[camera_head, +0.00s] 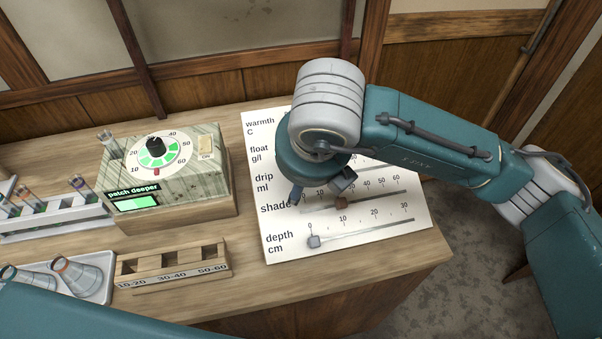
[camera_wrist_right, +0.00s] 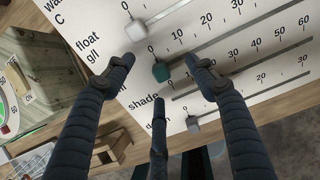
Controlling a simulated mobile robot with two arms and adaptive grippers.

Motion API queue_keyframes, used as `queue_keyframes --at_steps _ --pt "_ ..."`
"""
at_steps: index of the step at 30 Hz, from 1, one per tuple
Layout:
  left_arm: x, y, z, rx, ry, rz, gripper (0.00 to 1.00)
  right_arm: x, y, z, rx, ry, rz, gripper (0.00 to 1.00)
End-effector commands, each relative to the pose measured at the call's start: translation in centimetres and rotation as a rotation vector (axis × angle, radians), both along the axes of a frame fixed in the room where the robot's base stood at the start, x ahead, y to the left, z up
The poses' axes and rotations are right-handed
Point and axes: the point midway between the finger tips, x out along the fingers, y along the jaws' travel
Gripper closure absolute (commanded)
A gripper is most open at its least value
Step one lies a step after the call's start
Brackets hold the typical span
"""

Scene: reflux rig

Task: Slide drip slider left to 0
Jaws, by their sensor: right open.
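The white scale board (camera_head: 420,215) lies on the bench with labelled slider rows. In the right wrist view, the teal knob (camera_wrist_right: 161,72) on the drip row sits at the left end of its track, below the 0 mark. My right gripper (camera_wrist_right: 160,63) is open over the board, its fingers apart on either side of the teal knob. I cannot tell whether any finger touches it. In the head view my right gripper (camera_head: 320,188) and wrist cover the drip row's left part, and I cannot make out the teal knob. My left gripper is out of view.
The pale float knob (camera_wrist_right: 135,31) is at its row's left end. A brown knob (camera_head: 341,203) is partway along the shade row. The grey depth knob (camera_head: 314,241) is at 0. Left are a dial box (camera_head: 185,185), a wooden block (camera_head: 172,268) and a glassware tray (camera_head: 104,289).

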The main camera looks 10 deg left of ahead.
Motion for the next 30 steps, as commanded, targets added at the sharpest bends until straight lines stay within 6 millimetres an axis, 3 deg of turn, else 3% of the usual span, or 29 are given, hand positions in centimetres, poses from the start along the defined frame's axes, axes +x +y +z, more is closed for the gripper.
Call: queue_keyframes --at_steps 15,30 --pt "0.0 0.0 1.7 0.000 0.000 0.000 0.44 -1.9 -0.7 4.7 0.001 -0.001 0.001 0.44" --pt "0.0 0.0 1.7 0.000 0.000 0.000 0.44 -2.1 -0.8 5.0 0.000 0.000 0.001 0.44"
